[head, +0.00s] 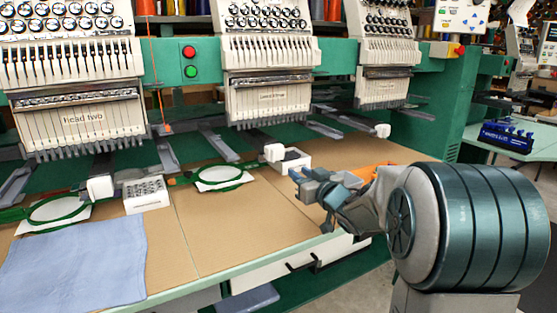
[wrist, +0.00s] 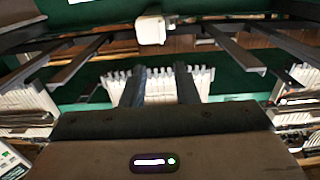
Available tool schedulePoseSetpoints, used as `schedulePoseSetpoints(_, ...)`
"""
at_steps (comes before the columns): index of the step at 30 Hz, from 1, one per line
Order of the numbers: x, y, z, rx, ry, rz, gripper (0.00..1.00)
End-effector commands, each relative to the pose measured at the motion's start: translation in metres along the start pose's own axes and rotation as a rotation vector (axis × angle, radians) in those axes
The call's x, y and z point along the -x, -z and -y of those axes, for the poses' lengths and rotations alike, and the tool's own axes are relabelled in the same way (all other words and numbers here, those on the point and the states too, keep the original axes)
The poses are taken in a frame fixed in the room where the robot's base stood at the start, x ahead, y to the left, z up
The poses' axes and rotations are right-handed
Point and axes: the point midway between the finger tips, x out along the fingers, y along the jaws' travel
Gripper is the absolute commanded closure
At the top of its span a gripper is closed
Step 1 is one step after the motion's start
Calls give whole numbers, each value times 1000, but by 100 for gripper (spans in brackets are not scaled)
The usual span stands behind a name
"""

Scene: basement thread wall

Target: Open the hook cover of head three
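The middle embroidery head (head: 268,97) has a label too small to read; the head to its left (head: 78,115) reads "Head two". Below the middle head, a white block-like cover (head: 274,152) caps the front end of a dark arm. It looks closed, but its hinge is not visible.
White boxes stand beside the left arm (head: 146,195) and the middle arm (head: 290,160). Green hoops (head: 220,176) lie on the tan table (head: 215,235). A blue cloth (head: 75,262) covers the front left.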

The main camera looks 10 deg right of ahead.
Motion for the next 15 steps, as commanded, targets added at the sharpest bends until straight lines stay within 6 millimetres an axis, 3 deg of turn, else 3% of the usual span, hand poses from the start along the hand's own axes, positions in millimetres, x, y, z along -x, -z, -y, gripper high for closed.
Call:
schedulePoseSetpoints(5, -19, 0, 2, -1, 8, -6, 73)
schedulePoseSetpoints(15, -85, -1, 1, -1, 5, -4, 73)
